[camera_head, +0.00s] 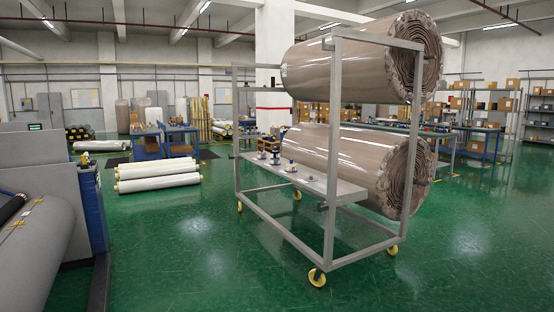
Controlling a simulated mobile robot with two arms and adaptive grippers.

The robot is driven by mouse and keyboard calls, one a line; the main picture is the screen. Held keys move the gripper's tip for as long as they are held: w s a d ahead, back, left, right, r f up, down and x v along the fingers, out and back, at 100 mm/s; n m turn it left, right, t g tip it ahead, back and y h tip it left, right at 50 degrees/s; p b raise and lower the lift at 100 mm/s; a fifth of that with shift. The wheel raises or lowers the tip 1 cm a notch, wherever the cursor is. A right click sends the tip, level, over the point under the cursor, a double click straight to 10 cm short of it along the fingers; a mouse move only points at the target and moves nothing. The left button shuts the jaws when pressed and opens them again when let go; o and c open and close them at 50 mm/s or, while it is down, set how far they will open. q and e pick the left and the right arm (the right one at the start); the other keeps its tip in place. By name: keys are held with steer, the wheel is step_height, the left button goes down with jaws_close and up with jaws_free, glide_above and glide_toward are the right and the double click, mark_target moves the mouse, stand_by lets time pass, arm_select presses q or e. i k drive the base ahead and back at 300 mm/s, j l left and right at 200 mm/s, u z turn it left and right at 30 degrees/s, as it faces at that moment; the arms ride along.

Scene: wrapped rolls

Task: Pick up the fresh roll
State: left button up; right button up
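Two large brown rolls in glossy wrapping lie on a grey wheeled frame rack (334,150). The upper roll (345,70) rests high on the rack and the lower roll (345,155) sits below it. Their layered ends face right. A grey roll (40,255) sits at a machine at the left edge, partly cut off. Nothing marks which roll is the fresh one. Neither of my grippers is in view, so no roll is seen in a grip.
Several white rolls (158,177) lie on the green floor behind the rack. The grey and blue machine (45,165) blocks the left side. A shelf on the rack (310,178) holds small fittings. Open floor (190,250) lies between machine and rack.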

mark_target(261, 155)
steer(key=u, duration=0.15)
steer(key=i, duration=5.1)
steer(key=i+j+z, duration=0.15)
steer(key=i, duration=0.65)
steer(key=i+j+z, duration=0.1)
steer(key=i, duration=0.65)
steer(key=j+z, duration=0.5)
steer(key=j, duration=0.2)
steer(key=k+j+z, duration=0.1)
steer(key=j+z, duration=0.4)
steer(key=j, duration=0.2)
